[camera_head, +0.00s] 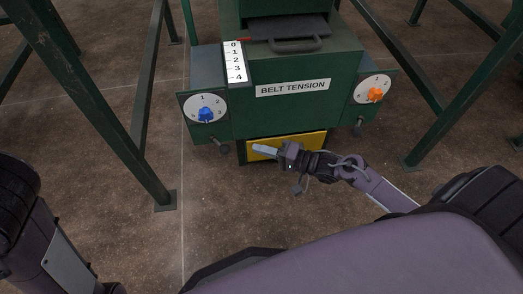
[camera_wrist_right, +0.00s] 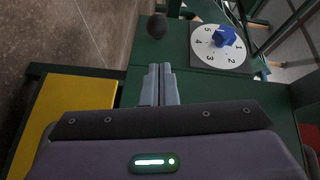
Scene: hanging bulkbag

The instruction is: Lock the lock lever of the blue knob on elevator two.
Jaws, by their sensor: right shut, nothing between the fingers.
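The blue knob (camera_head: 206,114) sits on a white numbered dial at the left of the green machine; it also shows in the right wrist view (camera_wrist_right: 225,36). A dark lever with a round end (camera_head: 224,149) sticks out below that dial. Its ball end (camera_wrist_right: 157,25) shows beyond my fingertips in the right wrist view. My right gripper (camera_head: 257,148) is shut and empty in front of the yellow panel, to the right of the lever and apart from it. It also shows in the right wrist view (camera_wrist_right: 160,70). My left gripper is out of view.
An orange knob (camera_head: 375,95) with its own dial and dark lever (camera_head: 357,130) is on the machine's right. A "BELT TENSION" label (camera_head: 292,88) is between the dials. The yellow panel (camera_head: 315,140) is low at the front. Green frame legs (camera_head: 100,110) stand on both sides.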

